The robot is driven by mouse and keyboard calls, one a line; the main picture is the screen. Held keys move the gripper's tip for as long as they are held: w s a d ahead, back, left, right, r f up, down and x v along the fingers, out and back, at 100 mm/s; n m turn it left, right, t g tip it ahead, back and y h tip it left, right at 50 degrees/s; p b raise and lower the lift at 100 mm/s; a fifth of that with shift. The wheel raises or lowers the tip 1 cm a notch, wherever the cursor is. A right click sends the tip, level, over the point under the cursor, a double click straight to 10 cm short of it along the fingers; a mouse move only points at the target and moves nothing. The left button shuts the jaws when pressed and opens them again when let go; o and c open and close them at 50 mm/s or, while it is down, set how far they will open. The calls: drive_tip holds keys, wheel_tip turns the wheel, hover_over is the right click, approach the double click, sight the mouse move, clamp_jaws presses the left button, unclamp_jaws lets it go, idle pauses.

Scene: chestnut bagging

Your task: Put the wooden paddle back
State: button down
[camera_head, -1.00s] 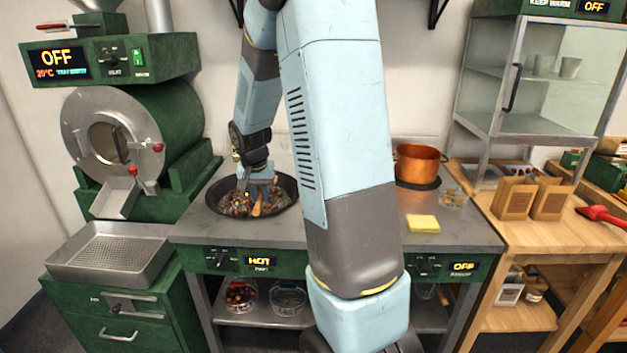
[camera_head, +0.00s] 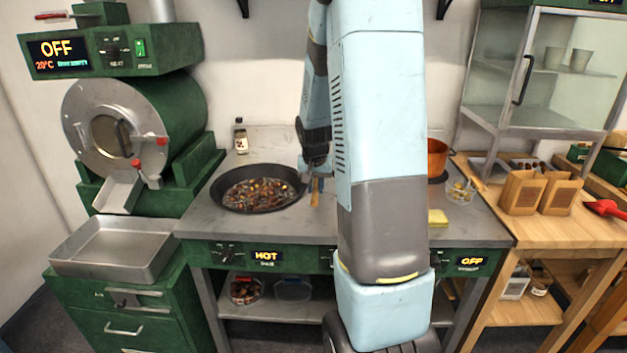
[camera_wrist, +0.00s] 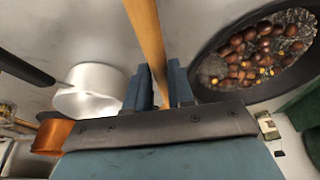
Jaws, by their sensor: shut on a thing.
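The wooden paddle (camera_wrist: 148,38) is held between the two fingers of my gripper (camera_wrist: 163,88) in the wrist view. Its shaft runs up out of the top of that view, so its far end is hidden there. In the head view my gripper (camera_head: 317,172) is just right of the pan, over the steel counter, with the paddle's lower part (camera_head: 315,192) showing below it. I cannot tell whether the paddle's tip touches the counter. The black pan (camera_head: 226,201) holds chestnuts; it also shows in the wrist view (camera_wrist: 212,90).
A silver pot (camera_wrist: 92,88) shows in the wrist view, hidden by my arm in the head view. A copper pot (camera_head: 437,158) and yellow sponge (camera_head: 438,218) are right of my arm. A bottle (camera_head: 241,138) stands behind the pan. The counter front (camera_head: 290,228) is clear.

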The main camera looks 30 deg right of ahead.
drive_tip(key=shift+f, duration=2.15)
drive_tip(key=shift+f, duration=0.1)
drive_tip(key=c, duration=0.9)
unclamp_jaws()
drive_tip(key=v, duration=1.3)
drive_tip(key=shift+s+a+r, duration=0.1)
drive_tip(key=shift+r, duration=0.25)
